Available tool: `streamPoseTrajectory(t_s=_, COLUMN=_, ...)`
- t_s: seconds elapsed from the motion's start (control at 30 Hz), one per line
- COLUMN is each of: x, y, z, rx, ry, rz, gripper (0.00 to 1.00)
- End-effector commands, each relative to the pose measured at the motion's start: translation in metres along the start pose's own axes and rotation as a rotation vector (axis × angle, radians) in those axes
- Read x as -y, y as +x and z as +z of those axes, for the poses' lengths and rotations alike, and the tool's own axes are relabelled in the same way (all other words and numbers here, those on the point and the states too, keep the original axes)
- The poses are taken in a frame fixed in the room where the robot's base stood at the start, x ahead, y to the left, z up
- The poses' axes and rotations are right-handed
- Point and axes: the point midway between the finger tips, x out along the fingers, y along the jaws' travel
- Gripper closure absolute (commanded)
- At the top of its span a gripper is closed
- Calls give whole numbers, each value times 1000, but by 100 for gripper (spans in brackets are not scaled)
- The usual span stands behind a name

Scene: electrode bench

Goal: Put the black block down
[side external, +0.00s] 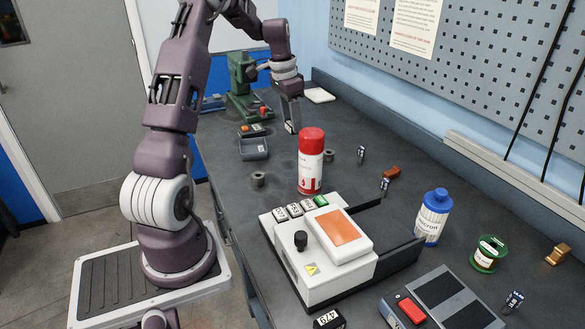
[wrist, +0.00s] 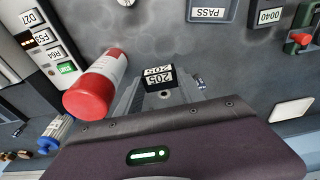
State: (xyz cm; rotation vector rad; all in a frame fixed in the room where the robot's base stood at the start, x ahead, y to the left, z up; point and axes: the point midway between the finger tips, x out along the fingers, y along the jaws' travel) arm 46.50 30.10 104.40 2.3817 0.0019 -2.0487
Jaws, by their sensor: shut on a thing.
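My gripper (side external: 291,128) hangs over the far middle of the bench, behind the red-capped can (side external: 311,160). In the wrist view, my gripper (wrist: 158,88) is shut on a black block (wrist: 158,76) with a white label reading 205. The block sits between the fingertips. In the side view it is small and mostly hidden by the fingers, so I cannot tell whether it touches the bench.
The can stands close to my gripper. A white machine (side external: 309,287) with an orange pad fills the front. A blue-capped bottle (side external: 432,219) and green spool (side external: 488,254) stand right.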

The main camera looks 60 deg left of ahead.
Motion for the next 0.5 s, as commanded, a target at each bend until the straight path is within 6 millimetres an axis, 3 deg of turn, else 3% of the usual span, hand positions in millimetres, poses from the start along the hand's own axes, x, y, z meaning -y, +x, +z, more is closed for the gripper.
streamPoseTrajectory(t_s=0.5, x=-1, y=104, z=16, rx=2, ry=0, rz=4, gripper=100)
